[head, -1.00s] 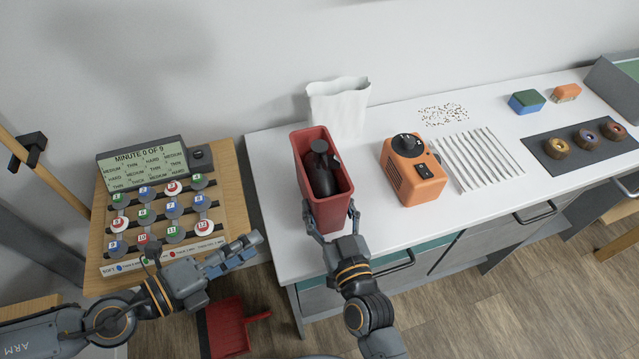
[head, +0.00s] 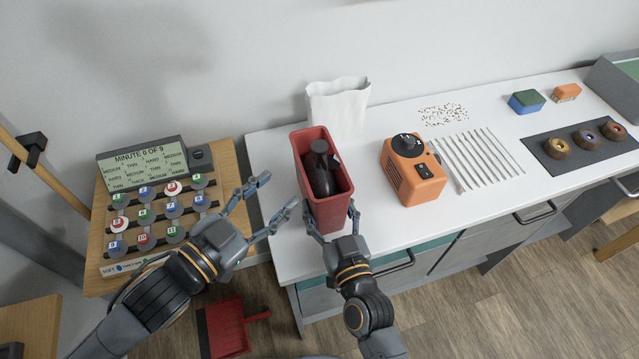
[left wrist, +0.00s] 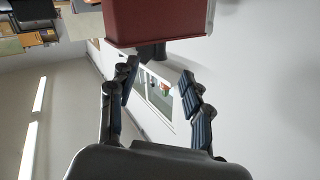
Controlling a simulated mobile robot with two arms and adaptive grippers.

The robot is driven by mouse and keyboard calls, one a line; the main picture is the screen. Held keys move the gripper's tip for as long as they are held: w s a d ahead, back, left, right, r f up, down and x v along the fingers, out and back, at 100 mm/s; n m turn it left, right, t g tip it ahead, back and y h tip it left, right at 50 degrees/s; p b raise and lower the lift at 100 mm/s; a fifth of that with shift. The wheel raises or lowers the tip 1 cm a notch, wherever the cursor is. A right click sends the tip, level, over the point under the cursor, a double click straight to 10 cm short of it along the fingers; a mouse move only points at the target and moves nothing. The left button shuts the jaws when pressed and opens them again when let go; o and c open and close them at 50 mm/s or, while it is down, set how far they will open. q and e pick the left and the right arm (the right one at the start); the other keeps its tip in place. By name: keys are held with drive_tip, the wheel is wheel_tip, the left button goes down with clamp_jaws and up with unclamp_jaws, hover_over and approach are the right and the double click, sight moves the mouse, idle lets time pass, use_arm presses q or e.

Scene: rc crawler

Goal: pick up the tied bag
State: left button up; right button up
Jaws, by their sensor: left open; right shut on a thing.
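The tied bag (head: 321,172) is a dark bundle with a knotted top, sitting inside a red bin (head: 328,212) on the white counter. My right gripper (head: 333,222) is shut on the front end of the red bin. My left gripper (head: 277,199) is open and empty, left of the bin and apart from it, with its fingers toward the bin. In the left wrist view the red bin (left wrist: 155,22) shows beyond the open fingers of my left gripper (left wrist: 158,85). The lower part of the bag is hidden by the bin walls.
A white paper bag (head: 338,106) stands behind the bin. An orange device (head: 412,175) with a black knob is to its right. A wooden table (head: 232,192) with a numbered button board (head: 160,210) is at left. A red dustpan (head: 226,328) lies on the floor.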

sight(316, 157)
use_arm(q)
drive_tip(key=w+d+n, duration=0.2)
drive_tip(key=w+d, duration=0.1)
drive_tip(key=w+d+n, duration=0.1)
drive_tip(key=w+d, duration=0.1)
drive_tip(key=shift+w+r, duration=0.25)
drive_tip(key=shift+a+f+x, duration=0.1)
drive_tip(key=shift+f+x, duration=0.1)
drive_tip(key=shift+x, duration=1.15)
drive_tip(key=shift+a+f+x, duration=0.15)
drive_tip(key=shift+x, duration=1.25)
drive_tip(key=shift+w, duration=0.1)
drive_tip(key=shift+c, duration=0.2)
clamp_jaws()
drive_tip(key=shift+r, duration=0.1)
